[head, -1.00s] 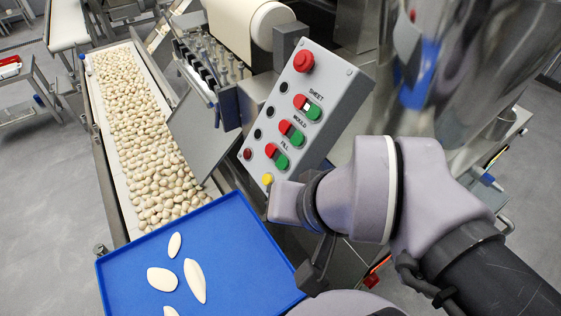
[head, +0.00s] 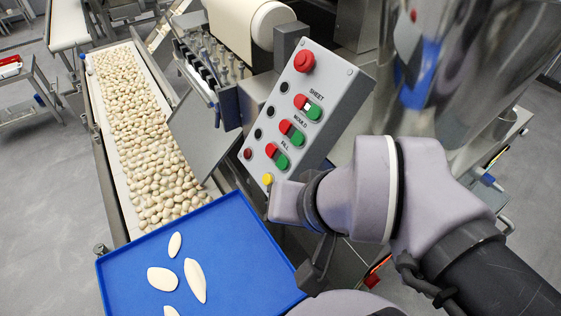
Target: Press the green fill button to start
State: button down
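The tilted grey control panel (head: 331,88) stands at the centre of the head view. Its lowest red-green button pair is labelled FILL; the green fill button (head: 282,162) shows unobstructed, beside its red half (head: 271,150). Similar pairs marked MOULD (head: 297,138) and SHEET (head: 314,113) lie above, with a white patch in the SHEET pair. My grey wrist is just below the panel's lower end, apart from the fill button in the picture. A dark part of my gripper (head: 316,270) appears below the wrist; its fingertips cannot be made out, nor whether they are open.
A red stop button (head: 304,62) tops the panel, and a yellow knob (head: 267,179) sits at its lower end near my wrist. A blue tray (head: 235,255) with several pale dough pieces is at lower left. A conveyor (head: 107,190) full of filled pasta runs behind it.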

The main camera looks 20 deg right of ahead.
aim_at(282, 162)
jog(key=k+j+z, duration=0.15)
jog(key=j+z, duration=0.25)
jog(key=k+j+z, duration=0.15)
jog(key=j+z, duration=0.25)
jog(key=k+j+z, duration=0.2)
jog(key=z, duration=0.2)
